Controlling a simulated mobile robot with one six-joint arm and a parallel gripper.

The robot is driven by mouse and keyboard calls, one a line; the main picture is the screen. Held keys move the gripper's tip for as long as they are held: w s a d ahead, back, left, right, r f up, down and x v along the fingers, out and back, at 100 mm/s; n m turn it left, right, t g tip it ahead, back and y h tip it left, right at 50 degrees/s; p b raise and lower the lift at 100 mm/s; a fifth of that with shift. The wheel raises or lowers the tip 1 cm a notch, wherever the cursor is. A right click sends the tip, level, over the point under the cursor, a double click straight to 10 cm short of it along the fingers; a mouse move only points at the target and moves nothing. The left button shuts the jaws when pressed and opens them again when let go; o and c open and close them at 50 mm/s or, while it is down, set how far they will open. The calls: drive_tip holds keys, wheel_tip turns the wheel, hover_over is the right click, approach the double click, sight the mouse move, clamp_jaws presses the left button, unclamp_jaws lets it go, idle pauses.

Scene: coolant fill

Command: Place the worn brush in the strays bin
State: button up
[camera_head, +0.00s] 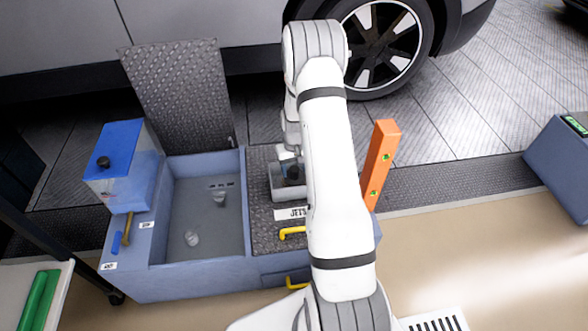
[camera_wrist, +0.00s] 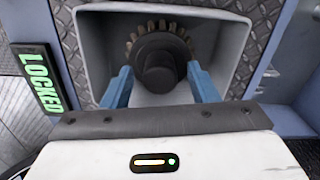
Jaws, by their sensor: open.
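A round dark brush with a ring of worn tan bristles (camera_wrist: 158,50) sits in a grey open-topped bin (camera_wrist: 98,45) in the wrist view. The same bin (camera_head: 275,194) shows in the head view, set in the tread-plate top of the blue-grey cart and partly hidden by my arm. My gripper (camera_wrist: 160,86) is open, with one blue finger on each side of the brush's dark knob. I cannot tell whether the fingers touch it. In the head view my gripper (camera_head: 290,170) is over the bin. No strays label is readable.
A basin (camera_head: 205,230) with small items lies left of the bin, beside a blue tank (camera_head: 125,175). A raised tread-plate lid (camera_head: 178,95) stands behind. An orange post (camera_head: 379,165) stands right of my arm. A green LOCKED sign (camera_wrist: 40,82) shows beside the bin.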

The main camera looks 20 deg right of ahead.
wheel_tip(320, 180, up, 12)
drive_tip(key=f+p, duration=0.1)
drive_tip(key=p, duration=0.3)
drive_tip(key=s+a+r, duration=0.5)
drive_tip(key=r, duration=0.3)
drive_tip(key=s+a+r, duration=0.4)
drive_tip(key=s+r, duration=0.1)
drive_tip(key=r, duration=0.3)
drive_tip(key=s+a+r, duration=0.3)
drive_tip(key=s, duration=0.5)
drive_tip(key=s+a+r+n+t, duration=0.1)
drive_tip(key=s+a+r, duration=0.2)
drive_tip(key=s, duration=0.5)
drive_tip(key=shift+s+a+b, duration=0.15)
drive_tip(key=shift+b, duration=0.15)
